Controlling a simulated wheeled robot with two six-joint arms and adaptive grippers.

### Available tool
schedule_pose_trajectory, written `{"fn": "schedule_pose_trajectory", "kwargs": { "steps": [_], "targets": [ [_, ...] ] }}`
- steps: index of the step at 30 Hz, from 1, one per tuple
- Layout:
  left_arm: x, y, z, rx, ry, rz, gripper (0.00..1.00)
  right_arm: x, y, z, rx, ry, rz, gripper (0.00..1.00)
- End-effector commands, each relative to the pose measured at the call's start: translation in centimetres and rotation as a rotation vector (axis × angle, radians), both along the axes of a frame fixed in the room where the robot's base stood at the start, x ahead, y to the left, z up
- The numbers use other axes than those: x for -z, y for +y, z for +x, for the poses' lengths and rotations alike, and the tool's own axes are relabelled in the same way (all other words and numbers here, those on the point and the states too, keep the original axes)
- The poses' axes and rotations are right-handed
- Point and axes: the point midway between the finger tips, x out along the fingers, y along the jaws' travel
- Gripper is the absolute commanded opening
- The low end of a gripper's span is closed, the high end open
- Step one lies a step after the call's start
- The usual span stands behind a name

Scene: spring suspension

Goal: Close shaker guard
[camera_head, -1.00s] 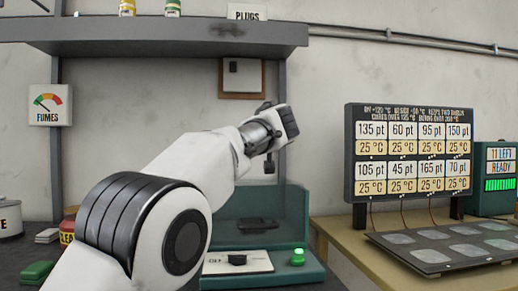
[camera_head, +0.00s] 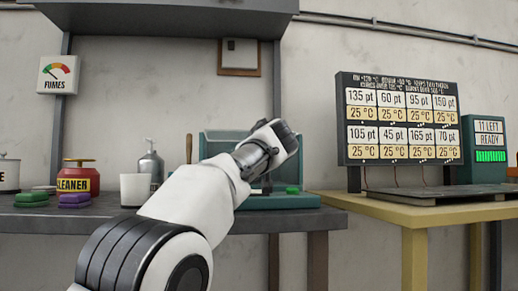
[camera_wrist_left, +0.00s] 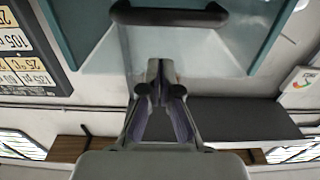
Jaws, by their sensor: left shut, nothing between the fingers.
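The teal shaker (camera_head: 290,200) stands on the dark bench in the head view, partly hidden behind my left arm. A teal upright part (camera_head: 212,143) rises at its back, and a green button (camera_head: 293,190) shows at its front right. In the left wrist view, a clear guard panel (camera_wrist_left: 205,48) lies between teal sides, with a dark bar handle (camera_wrist_left: 168,15) across it. My left gripper (camera_wrist_left: 160,88) is shut and empty, its fingers pointing toward the handle with a visible gap. My wrist hides the fingers in the head view. My right gripper is not in view.
A white cup (camera_head: 135,189), a pump bottle (camera_head: 151,162) and a cleaner can (camera_head: 79,178) stand left of the shaker. A shelf (camera_head: 170,18) hangs above. A yellow table (camera_head: 400,210) with a temperature board (camera_head: 400,118) stands to the right.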

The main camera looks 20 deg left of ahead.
Motion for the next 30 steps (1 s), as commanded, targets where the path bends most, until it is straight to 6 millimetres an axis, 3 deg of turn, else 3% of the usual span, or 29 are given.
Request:
{"fn": "schedule_pose_trajectory", "kwargs": {
  "steps": [5, 22, 30],
  "targets": [
    [1.3, 0.1, 0.2, 0.000, -0.002, -0.001, 0.00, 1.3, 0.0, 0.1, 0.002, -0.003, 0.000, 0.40],
    [1.3, 0.0, 0.0, 0.000, -0.001, 0.001, 0.00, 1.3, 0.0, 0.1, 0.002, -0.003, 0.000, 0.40],
    [1.3, -1.9, -3.1, 0.001, 0.001, 0.003, 0.00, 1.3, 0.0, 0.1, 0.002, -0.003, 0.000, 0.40]
  ]
}}
